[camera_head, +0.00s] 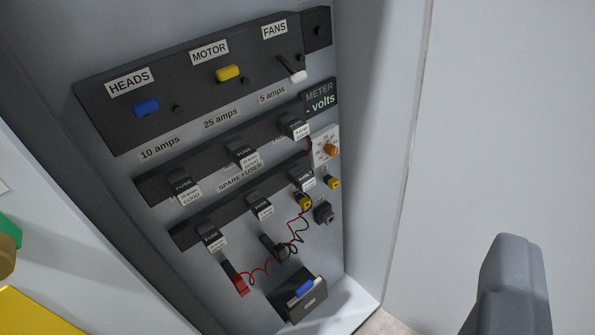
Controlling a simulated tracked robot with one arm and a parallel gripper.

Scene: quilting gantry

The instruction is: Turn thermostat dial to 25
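A small orange knob (330,149) sits on a white plate (321,138) with tiny marks, at the right side of the panel inside the open cabinet. It looks like the thermostat dial, but its numbers and setting are too small to read. My gripper shows only as one grey part (510,285) at the lower right, well apart from the knob and nearer to the camera. Its other finger is not visible, so its opening cannot be told.
Switches labelled HEADS, MOTOR and FANS (274,30) sit above rows of fuses (241,155). A meter display (320,98) reads "- volts". Red and black leads (262,269) hang below. A pale wall (377,130) bounds the panel at right. A yellow surface (35,315) shows lower left.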

